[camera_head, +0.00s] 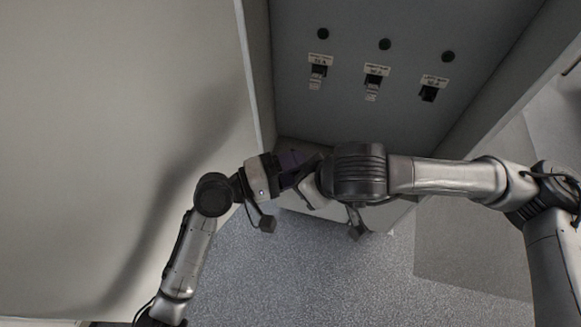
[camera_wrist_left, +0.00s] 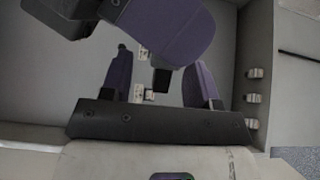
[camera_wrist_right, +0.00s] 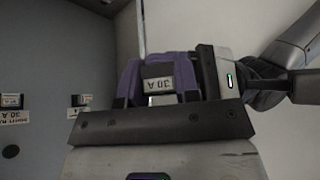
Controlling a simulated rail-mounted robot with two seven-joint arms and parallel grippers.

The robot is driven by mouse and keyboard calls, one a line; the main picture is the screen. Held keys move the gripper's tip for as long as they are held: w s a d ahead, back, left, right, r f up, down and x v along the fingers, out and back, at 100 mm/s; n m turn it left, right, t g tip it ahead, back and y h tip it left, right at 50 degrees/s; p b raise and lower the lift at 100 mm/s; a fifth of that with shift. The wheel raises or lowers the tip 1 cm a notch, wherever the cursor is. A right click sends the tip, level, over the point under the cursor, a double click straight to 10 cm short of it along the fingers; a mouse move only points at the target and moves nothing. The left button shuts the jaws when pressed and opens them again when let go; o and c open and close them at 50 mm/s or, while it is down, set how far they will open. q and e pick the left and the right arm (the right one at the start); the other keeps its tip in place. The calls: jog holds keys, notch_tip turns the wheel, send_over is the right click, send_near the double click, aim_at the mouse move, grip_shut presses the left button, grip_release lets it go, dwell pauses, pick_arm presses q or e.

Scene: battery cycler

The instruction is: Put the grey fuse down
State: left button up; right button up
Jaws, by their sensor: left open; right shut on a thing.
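My right gripper (camera_wrist_right: 158,80) is shut on the grey fuse (camera_wrist_right: 163,100), whose upside-down 30 A label shows between the purple fingers in the right wrist view. In the head view the fuse is hidden by the arms. My left gripper (camera_wrist_left: 163,88) is open, its purple fingers spread wide. A dark block, perhaps the fuse's end, shows between them. In the head view my left gripper (camera_head: 290,168) and right gripper (camera_head: 312,188) are close together below the panel. Whether the left fingers touch the fuse I cannot tell.
The cabinet's back panel (camera_head: 360,120) has three labelled positions. The left position (camera_head: 316,75) and middle position (camera_head: 373,84) hold light pieces; the right socket (camera_head: 429,94) looks dark and empty. A pale wall or door (camera_head: 110,100) stands at the left. Grey floor (camera_head: 310,270) is clear below.

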pick_arm(q)
jog(key=shift+c, duration=0.3)
jog(key=shift+r, duration=0.1)
jog(key=c, duration=0.9)
jog(key=shift+c, duration=0.3)
pick_arm(e)
jog(key=o, duration=0.8)
